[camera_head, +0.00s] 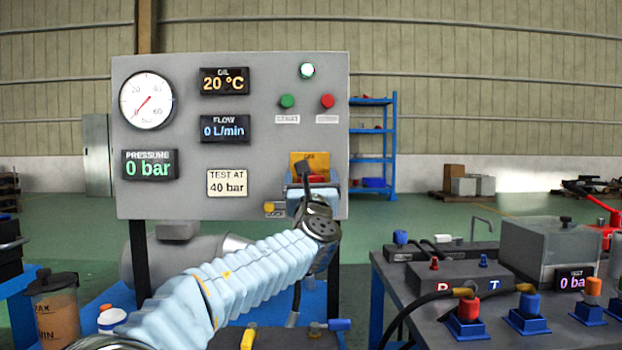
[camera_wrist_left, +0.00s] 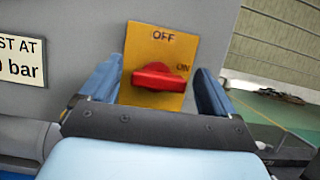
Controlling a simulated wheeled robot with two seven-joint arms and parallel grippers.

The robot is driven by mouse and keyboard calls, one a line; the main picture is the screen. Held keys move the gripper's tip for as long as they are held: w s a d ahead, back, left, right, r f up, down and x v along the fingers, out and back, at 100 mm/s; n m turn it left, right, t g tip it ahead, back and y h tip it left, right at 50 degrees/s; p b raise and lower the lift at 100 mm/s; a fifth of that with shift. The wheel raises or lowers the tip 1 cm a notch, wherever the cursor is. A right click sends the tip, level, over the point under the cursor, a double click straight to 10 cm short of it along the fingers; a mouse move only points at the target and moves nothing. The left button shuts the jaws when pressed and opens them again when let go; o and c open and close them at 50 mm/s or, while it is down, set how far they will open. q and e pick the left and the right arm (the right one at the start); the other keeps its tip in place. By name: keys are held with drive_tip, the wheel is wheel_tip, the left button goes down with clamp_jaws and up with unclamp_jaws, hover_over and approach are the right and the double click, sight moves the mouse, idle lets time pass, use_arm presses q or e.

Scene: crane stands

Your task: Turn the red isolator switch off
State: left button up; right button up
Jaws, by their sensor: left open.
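The red isolator switch (camera_wrist_left: 158,76) is on a yellow plate (camera_wrist_left: 160,45) marked OFF at the top and ON at the right. Its red handle lies horizontal, toward the ON mark. In the head view the switch (camera_head: 317,179) is at the lower right of the grey panel, partly hidden by my left gripper (camera_head: 314,192). In the wrist view my left gripper (camera_wrist_left: 160,78) is open, with one blue finger on each side of the handle. Gaps show between the fingers and the handle. My right gripper is not in view.
The grey panel (camera_head: 270,150) carries a gauge (camera_head: 147,100), displays, and green (camera_head: 287,101) and red (camera_head: 327,101) buttons. A small yellow knob (camera_head: 269,207) is just left of my gripper. A bench (camera_head: 420,325) with hoses and fittings stands at the right.

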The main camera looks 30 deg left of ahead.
use_arm(q)
drive_tip(key=c, duration=1)
drive_tip(key=shift+o, duration=0.2)
